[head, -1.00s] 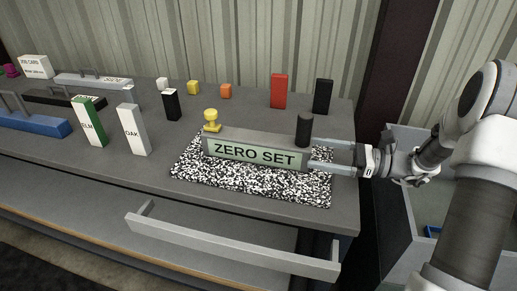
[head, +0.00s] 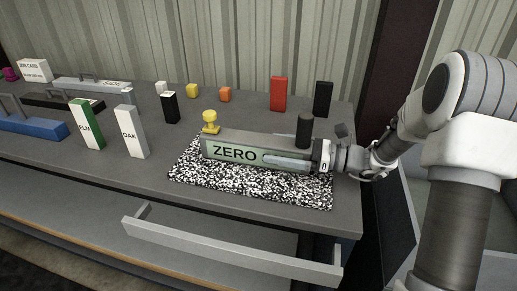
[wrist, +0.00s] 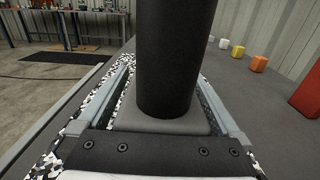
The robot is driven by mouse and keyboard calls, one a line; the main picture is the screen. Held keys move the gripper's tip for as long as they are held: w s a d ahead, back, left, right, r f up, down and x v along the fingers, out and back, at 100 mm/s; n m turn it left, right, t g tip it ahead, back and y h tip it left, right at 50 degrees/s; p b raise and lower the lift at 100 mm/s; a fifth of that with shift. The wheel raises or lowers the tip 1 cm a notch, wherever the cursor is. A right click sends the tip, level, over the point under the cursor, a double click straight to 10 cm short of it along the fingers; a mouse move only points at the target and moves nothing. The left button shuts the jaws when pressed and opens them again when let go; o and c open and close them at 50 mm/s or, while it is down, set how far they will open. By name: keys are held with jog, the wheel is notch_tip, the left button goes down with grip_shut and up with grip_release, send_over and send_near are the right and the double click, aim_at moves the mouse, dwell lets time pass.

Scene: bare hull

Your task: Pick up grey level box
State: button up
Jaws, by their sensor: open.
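The grey level box (head: 255,139) lies on a black-and-white speckled mat (head: 250,189), with a green front label reading "ZERO", partly covered by my gripper. A yellow knob (head: 211,121) stands at its left end and a dark upright cylinder (head: 304,130) at its right end. My gripper (head: 268,159) is at the box's right end, with one finger along the front face. In the wrist view the open fingers (wrist: 168,105) lie on either side of the box's end, and the dark cylinder (wrist: 172,55) rises between them. I cannot tell whether the fingers touch the box.
A red block (head: 278,94) and a black block (head: 322,98) stand behind the box. White blocks marked ELM (head: 87,123) and OAK (head: 131,131) stand to the left.

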grip_shut()
dwell(0.3)
jog(key=shift+r, duration=0.15)
